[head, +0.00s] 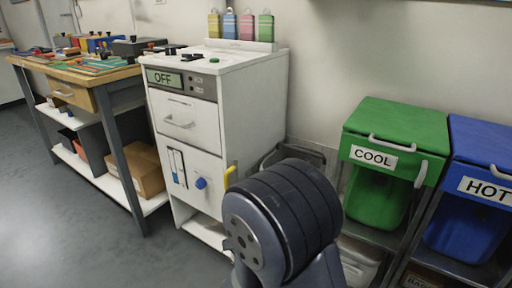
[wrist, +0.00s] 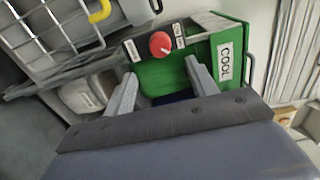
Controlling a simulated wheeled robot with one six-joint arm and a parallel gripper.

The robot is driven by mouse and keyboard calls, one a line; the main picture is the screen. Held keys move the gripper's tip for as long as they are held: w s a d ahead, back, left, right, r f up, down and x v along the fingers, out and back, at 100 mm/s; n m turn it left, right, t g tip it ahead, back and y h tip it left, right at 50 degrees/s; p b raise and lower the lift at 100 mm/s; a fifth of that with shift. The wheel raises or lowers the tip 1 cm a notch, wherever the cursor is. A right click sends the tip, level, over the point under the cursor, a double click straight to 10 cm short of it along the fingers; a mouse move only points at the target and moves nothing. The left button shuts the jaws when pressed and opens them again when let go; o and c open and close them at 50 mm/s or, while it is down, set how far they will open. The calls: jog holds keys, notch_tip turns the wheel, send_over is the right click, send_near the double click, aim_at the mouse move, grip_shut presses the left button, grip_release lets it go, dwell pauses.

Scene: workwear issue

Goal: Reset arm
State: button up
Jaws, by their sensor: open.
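My arm rises at the bottom centre of the head view, a dark rounded joint in front of the white cabinet and the green COOL bin (head: 372,195). My gripper is not visible there. In the wrist view my gripper (wrist: 160,82) is open, its two grey fingers spread wide with nothing seen between their tips. Beyond the fingers is the green COOL bin (wrist: 222,35), seen tilted. A round red knob (wrist: 160,44) with small labels beside it shows just past the fingertips.
A white cabinet (head: 255,100) with an OFF display stands at centre. A blue HOT bin (head: 485,150) stands at the right. A workbench (head: 95,100) with coloured items is at the left. A wire basket (wrist: 55,30) with a yellow handle is near my gripper. Floor at the lower left is clear.

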jog(key=b+x, duration=0.2)
jog(key=x, duration=0.7)
jog(key=p+v, duration=0.3)
jog(key=v, duration=0.7)
jog(key=w+d+n+p, duration=0.5)
jog(key=w+n, duration=0.3)
jog(key=n, duration=1)
jog(key=shift+w+d+r+p, duration=0.15)
jog(key=shift+d+r+p, duration=0.15)
jog(key=shift+d+p, duration=0.05)
dwell(0.6)
